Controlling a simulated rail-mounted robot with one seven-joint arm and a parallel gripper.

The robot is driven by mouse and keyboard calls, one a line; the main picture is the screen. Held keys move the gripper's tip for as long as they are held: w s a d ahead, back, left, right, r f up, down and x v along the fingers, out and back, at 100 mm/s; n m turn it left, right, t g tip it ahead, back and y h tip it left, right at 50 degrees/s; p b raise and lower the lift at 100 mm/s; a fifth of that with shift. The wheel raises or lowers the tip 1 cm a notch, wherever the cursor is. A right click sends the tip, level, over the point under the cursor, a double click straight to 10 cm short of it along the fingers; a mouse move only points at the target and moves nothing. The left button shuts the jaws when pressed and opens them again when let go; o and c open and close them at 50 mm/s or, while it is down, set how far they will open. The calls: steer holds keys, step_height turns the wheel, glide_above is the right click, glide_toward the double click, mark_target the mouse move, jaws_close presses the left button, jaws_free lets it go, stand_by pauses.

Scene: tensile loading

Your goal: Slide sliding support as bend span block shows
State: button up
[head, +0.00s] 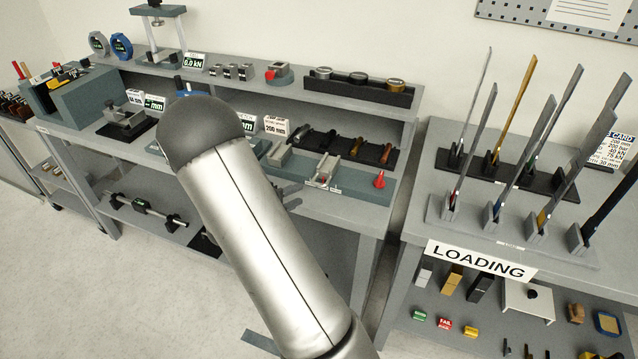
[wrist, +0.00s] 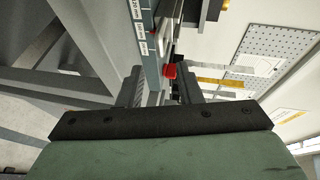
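A grey bend fixture bed (head: 345,188) lies along the front of the middle bench's worktop in the head view. A pale upright support (head: 325,170) stands on it, and a grey block (head: 279,155) stands further left; I cannot tell for certain which is the sliding support. A white card reading 200 mm (head: 275,126) stands behind. A red cone (head: 380,179) is at the bed's right end. In the wrist view my gripper (wrist: 160,88) is open, its dark fingers apart. A red piece (wrist: 169,71) and a labelled grey-blue edge (wrist: 146,45) show beyond them.
My arm hides part of the middle bench in the head view. A dark tool rack (head: 350,150) stands behind the bed. A shelf (head: 300,92) overhangs the back. The loading table (head: 415,225), with tall upright specimens, stands to the right across a narrow gap.

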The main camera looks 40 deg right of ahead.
mark_target(319, 185)
steer(key=p+x, duration=0.1)
steer(key=x, duration=0.8)
steer(key=shift+d+f, duration=0.15)
steer(key=shift+d, duration=0.15)
jaws_close()
